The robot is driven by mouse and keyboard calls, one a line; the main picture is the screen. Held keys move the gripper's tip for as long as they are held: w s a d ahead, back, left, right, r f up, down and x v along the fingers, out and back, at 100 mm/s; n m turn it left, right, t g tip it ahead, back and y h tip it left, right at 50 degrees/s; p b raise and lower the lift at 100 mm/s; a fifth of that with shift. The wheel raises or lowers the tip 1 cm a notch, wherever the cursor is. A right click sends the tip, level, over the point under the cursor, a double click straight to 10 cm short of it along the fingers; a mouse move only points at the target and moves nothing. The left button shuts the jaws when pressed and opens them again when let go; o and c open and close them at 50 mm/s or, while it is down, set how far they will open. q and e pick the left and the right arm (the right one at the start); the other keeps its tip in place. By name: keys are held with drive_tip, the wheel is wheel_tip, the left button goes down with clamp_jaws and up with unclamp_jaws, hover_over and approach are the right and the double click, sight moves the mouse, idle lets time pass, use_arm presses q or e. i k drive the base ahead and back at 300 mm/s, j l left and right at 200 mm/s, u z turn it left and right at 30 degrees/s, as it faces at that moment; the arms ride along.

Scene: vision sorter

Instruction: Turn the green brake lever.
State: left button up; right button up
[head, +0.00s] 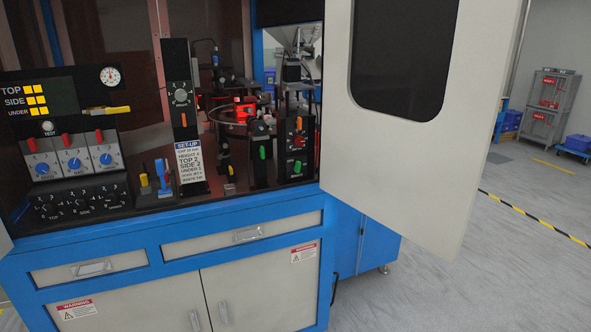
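A green upright handle (263,152) stands on a dark mount right of the middle. I cannot tell for sure which of these is the brake lever; the upright handle looks most like a lever. Neither of my grippers is in view.
An open white door (412,150) with a dark window stands right of the opening. Blue-framed drawers (88,269) lie below.

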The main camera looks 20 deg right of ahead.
sight(297, 169)
drive_tip(key=z, duration=0.15)
drive_tip(key=i+l+z, duration=0.1)
drive_tip(key=l+z, duration=0.4)
drive_tip(key=i+l+z, duration=0.25)
drive_tip(key=l+z, duration=0.2)
drive_tip(key=i+l+z, duration=0.3)
drive_tip(key=l+z, duration=0.2)
drive_tip(key=i+l+z, duration=0.35)
drive_tip(key=z, duration=0.15)
drive_tip(key=i+l+z, duration=0.2)
drive_tip(key=i+z, duration=0.25)
drive_tip(key=i+l+u, duration=0.15)
drive_tip(key=i+u, duration=0.3)
drive_tip(key=i, duration=0.15)
drive_tip(key=i+u, duration=0.15)
drive_tip(key=u, duration=0.35)
drive_tip(key=i+u, duration=0.2)
drive_tip(key=u, duration=0.3)
drive_tip(key=i+u, duration=0.15)
drive_tip(key=u, duration=0.35)
drive_tip(key=i+l+u, duration=0.1)
drive_tip(key=u, duration=0.4)
